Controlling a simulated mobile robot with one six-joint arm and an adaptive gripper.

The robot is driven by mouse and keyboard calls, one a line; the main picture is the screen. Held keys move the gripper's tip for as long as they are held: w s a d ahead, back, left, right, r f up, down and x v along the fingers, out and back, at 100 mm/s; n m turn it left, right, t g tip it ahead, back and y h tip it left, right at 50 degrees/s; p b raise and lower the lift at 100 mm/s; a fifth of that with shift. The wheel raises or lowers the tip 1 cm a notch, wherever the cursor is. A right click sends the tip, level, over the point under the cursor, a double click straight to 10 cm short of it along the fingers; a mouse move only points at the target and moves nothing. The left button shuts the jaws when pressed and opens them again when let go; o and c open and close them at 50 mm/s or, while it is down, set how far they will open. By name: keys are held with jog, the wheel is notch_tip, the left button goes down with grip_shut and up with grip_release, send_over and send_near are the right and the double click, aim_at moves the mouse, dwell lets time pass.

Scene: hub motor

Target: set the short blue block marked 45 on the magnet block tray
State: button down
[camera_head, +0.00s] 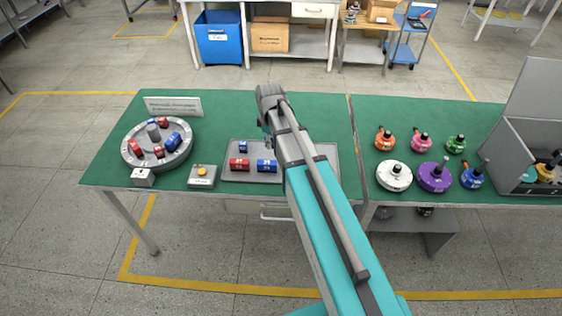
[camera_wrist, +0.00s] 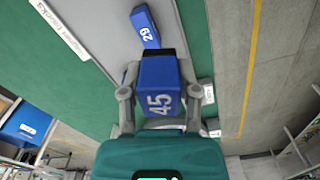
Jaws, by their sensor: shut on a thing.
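The short blue block marked 45 (camera_wrist: 158,82) fills the middle of the wrist view, its number facing the camera. My gripper (camera_wrist: 159,92) is shut on it, with one finger on each side. In the head view my gripper (camera_head: 266,128) is over the back part of the magnet block tray (camera_head: 228,175), and the held block is mostly hidden there. The grey tray surface also shows in the wrist view (camera_wrist: 105,30), beside a blue block marked 29 (camera_wrist: 145,27). I cannot tell whether block 45 touches the tray.
On the tray stand a red block (camera_head: 239,164), a blue block (camera_head: 267,166) and a small blue block (camera_head: 243,147). Coloured round parts (camera_head: 434,177) stand at right.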

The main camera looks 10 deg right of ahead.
jog(key=f+n+b, duration=0.1)
jog(key=a+f+n+b, duration=0.1)
jog(key=f+b, duration=0.1)
jog(key=a+f+n+b, duration=0.1)
jog(key=shift+w+a+f+n+b, duration=0.1)
jog(key=shift+w+f+n+b, duration=0.15)
jog(key=shift+f+n+b, duration=0.1)
jog(key=shift+w, duration=0.1)
jog(key=b, duration=0.8)
send_over(270, 152)
jog(key=s, duration=0.2)
jog(key=f, duration=0.8)
jog(key=shift+w+a, duration=0.2)
jog(key=shift+a, duration=0.2)
jog(key=shift+w+d+f+b, duration=0.2)
jog(key=shift+w+f+b, duration=0.25)
jog(key=shift+w+f, duration=0.05)
jog(key=shift+w+d+f+b, duration=0.15)
jog(key=shift+w+f+b, duration=0.35)
jog(key=shift+f+b, duration=0.25)
jog(key=shift+s+f+b, duration=0.15)
jog(key=shift+f+b, duration=1.1)
